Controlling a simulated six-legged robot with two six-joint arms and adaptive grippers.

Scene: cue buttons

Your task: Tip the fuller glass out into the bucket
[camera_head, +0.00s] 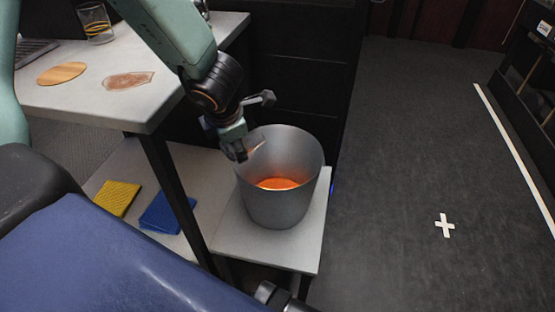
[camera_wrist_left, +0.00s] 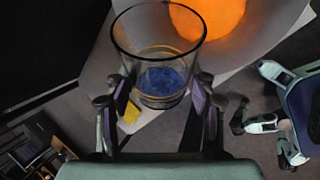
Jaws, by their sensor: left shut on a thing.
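My left gripper (camera_head: 240,150) is at the left rim of the grey bucket (camera_head: 275,207). In the left wrist view, my left gripper (camera_wrist_left: 160,105) is shut on a clear glass (camera_wrist_left: 158,50), which looks empty; blue shows through its base. In the head view the held glass is mostly hidden and looks tilted over the bucket. Orange contents (camera_head: 278,184) cover the bucket's bottom and also show in the left wrist view (camera_wrist_left: 212,25). A second glass (camera_head: 95,24) stands upright on the table at the upper left; its level is hard to tell.
The bucket stands on a low white stand (camera_head: 300,248). The white table (camera_head: 150,105) holds a round wooden coaster (camera_head: 62,73) and a brown patch (camera_head: 128,80). A yellow cloth (camera_head: 117,198) and a blue cloth (camera_head: 166,213) lie on the lower shelf.

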